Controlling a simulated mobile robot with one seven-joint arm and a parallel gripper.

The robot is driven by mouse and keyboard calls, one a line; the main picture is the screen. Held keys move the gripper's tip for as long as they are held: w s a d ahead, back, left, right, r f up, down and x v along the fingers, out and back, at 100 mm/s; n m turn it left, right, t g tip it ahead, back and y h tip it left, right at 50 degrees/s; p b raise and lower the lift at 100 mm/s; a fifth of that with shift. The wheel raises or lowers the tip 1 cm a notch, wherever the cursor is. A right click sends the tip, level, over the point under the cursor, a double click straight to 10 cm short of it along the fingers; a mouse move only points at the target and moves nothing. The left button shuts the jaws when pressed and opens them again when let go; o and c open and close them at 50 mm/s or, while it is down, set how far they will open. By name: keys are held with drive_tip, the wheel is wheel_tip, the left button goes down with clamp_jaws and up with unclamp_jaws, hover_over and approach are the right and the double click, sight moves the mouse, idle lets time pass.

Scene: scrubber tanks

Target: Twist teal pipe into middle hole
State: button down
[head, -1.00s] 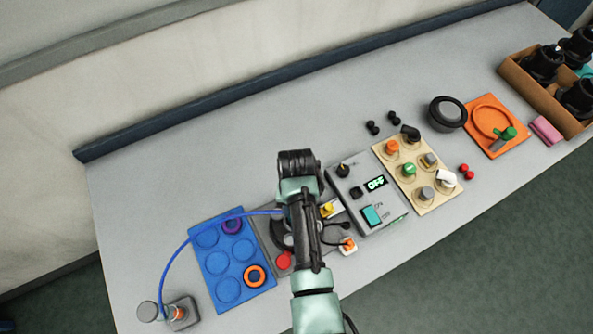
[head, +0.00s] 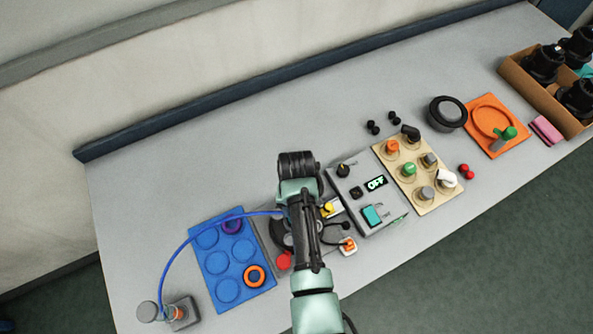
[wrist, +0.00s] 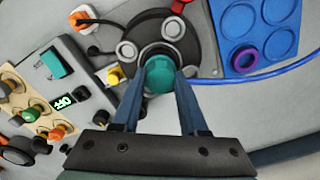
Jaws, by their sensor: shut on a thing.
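The teal pipe (wrist: 160,74) shows end-on in the wrist view, as a round teal top between my fingertips. My gripper (wrist: 160,80) is shut on it, with one blue finger on each side. The pipe stands over the dark round tank lid (wrist: 145,28), near the lid's centre. The middle hole is hidden under the pipe and fingers, so I cannot tell how deep the pipe sits. Grey round fittings (wrist: 173,28) surround it on the lid. In the head view my arm covers the gripper and pipe.
A blue tray (head: 211,265) with round recesses lies left of the lid, and a blue hose (head: 180,246) arches over it. A grey control box (head: 352,188) reading OFF stands close on the right. A beige knob board (head: 433,200) lies beyond it.

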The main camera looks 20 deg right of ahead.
unclamp_jaws()
idle(0.4)
drive_tip(key=shift+r, duration=0.1)
idle(0.3)
wheel_tip(320, 180, up, 7)
drive_tip(key=p, duration=0.7)
